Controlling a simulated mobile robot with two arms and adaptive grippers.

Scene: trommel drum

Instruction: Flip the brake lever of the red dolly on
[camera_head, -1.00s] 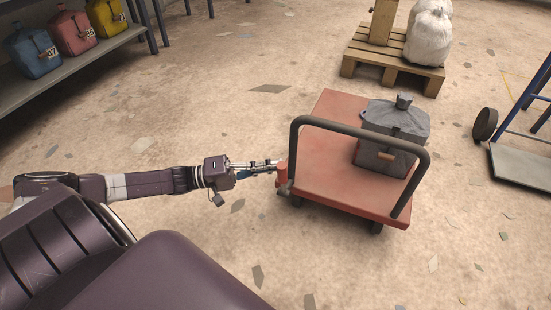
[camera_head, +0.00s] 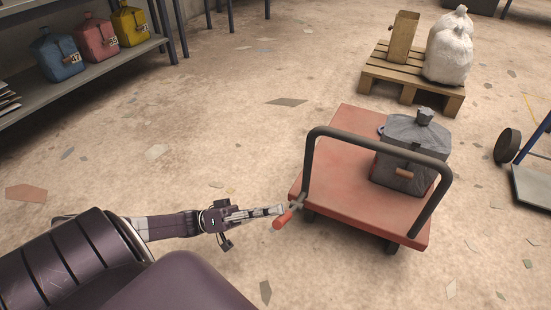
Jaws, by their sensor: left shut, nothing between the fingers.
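The red dolly (camera_head: 345,187) stands on the floor right of centre, with a dark push handle (camera_head: 385,146) along its near side. Its brake lever (camera_head: 283,219) has a red grip and sticks out from the dolly's near left corner, leaning down and to the left. My left gripper (camera_head: 280,209) is shut and empty, with its fingertips right beside the lever, just above its red grip. I cannot tell whether they touch. My right gripper is out of view.
A grey canister (camera_head: 410,160) rides on the dolly. A wooden pallet (camera_head: 415,82) with white sacks (camera_head: 449,50) lies behind. A blue hand truck (camera_head: 530,160) stands at the right edge. A shelf (camera_head: 85,76) with canisters is at upper left.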

